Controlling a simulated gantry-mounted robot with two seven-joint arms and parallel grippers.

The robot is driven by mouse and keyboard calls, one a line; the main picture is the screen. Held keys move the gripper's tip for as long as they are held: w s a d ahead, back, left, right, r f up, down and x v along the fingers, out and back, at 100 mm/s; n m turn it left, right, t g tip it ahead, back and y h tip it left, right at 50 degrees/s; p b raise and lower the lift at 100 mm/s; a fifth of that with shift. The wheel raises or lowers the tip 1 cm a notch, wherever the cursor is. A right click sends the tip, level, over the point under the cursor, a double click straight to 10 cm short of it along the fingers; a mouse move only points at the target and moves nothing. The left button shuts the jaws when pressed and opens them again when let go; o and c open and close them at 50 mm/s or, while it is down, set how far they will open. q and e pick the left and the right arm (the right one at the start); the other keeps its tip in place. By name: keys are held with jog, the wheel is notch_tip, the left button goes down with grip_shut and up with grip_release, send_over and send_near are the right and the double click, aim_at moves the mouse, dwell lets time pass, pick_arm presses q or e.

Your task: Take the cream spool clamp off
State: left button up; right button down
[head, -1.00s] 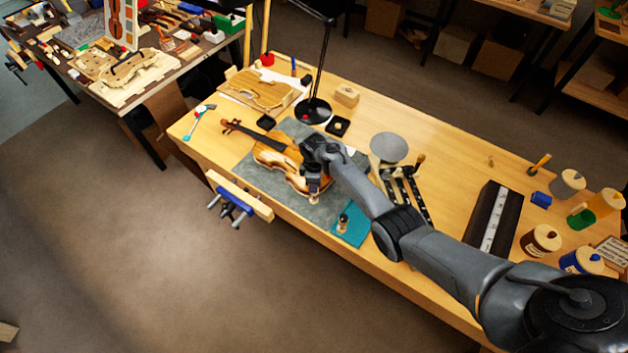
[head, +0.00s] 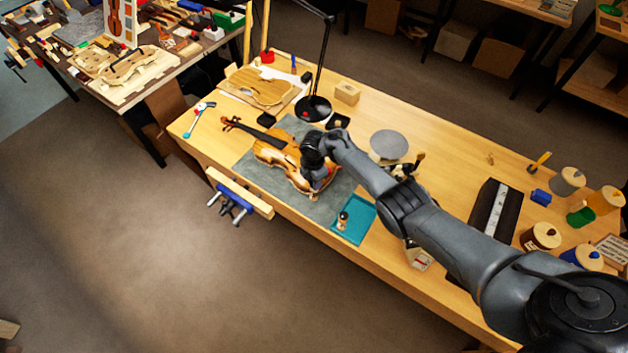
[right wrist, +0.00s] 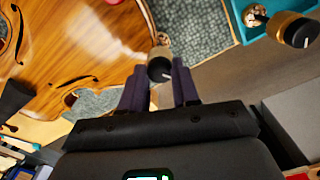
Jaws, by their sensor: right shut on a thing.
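The violin (head: 270,150) lies on a grey mat on the bench, its scroll to the left. My right gripper (head: 318,182) is over the violin's lower end, at the near right edge. In the right wrist view its two fingers (right wrist: 160,74) are shut on a small clamp (right wrist: 159,67) with a dark round knob and a pale spool beyond it. This clamp stands at the rim of the violin body (right wrist: 80,50); whether it still grips the rim I cannot tell. My left gripper is not in view.
A teal tray (head: 361,228) right of the violin holds another spool clamp (head: 343,220), which also shows in the right wrist view (right wrist: 290,28). A black lamp (head: 314,107) stands behind the violin. A blue vise (head: 232,207) is on the front edge.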

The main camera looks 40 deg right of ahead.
dwell(0.4)
jog(key=c, duration=1.2)
grip_release()
jog(key=o, duration=0.4)
notch_tip(320, 180, up, 11)
jog(key=p, duration=0.4)
jog(key=shift+f, duration=0.1)
